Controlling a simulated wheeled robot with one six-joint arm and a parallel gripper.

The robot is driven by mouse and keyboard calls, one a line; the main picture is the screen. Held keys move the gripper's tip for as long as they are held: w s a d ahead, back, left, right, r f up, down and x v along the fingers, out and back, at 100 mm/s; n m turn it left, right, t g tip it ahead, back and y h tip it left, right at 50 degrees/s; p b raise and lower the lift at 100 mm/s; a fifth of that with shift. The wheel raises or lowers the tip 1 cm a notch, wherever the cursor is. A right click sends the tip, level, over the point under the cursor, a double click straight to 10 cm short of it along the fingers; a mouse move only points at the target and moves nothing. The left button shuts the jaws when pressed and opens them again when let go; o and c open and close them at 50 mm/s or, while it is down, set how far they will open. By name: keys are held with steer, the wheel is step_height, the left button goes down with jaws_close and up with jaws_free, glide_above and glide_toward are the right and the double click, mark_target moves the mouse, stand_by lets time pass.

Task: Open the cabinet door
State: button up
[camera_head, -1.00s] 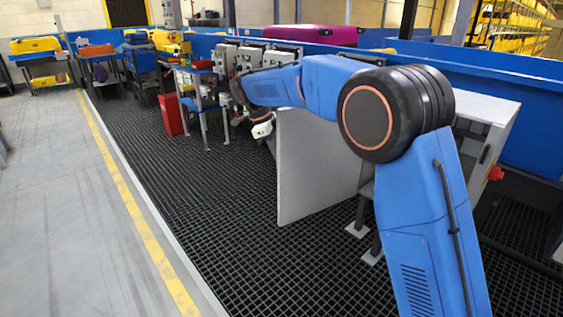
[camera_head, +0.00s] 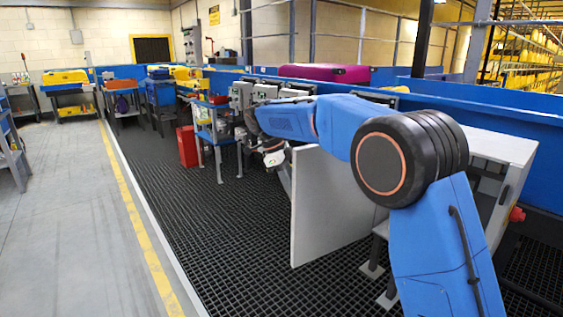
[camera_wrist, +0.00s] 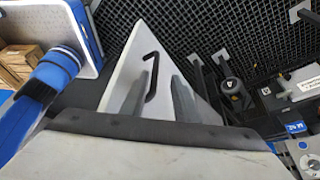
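The cabinet door (camera_head: 325,205) is a flat grey panel, swung wide open and standing out from the grey cabinet (camera_head: 508,148) on the right. My gripper (camera_head: 277,165) is at the door's far left edge, partly hidden by my forearm and the door. In the wrist view the door (camera_wrist: 185,65) shows as a pale panel with a black bar handle (camera_wrist: 152,78). The two grey fingers of my gripper (camera_wrist: 158,95) are spread apart. The handle shows between them in the picture, and I see no finger closed on it. The cabinet interior is mostly hidden by my arm.
A blue conveyor wall (camera_head: 530,130) runs behind the cabinet. A blue-topped stand (camera_head: 215,130) and a red bin (camera_head: 187,147) stand left of the door. The black grid floor (camera_head: 235,235) in front is clear, with a yellow line (camera_head: 140,230) along it.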

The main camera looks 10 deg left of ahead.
steer(key=v, duration=1.4)
steer(key=shift+r, duration=0.4)
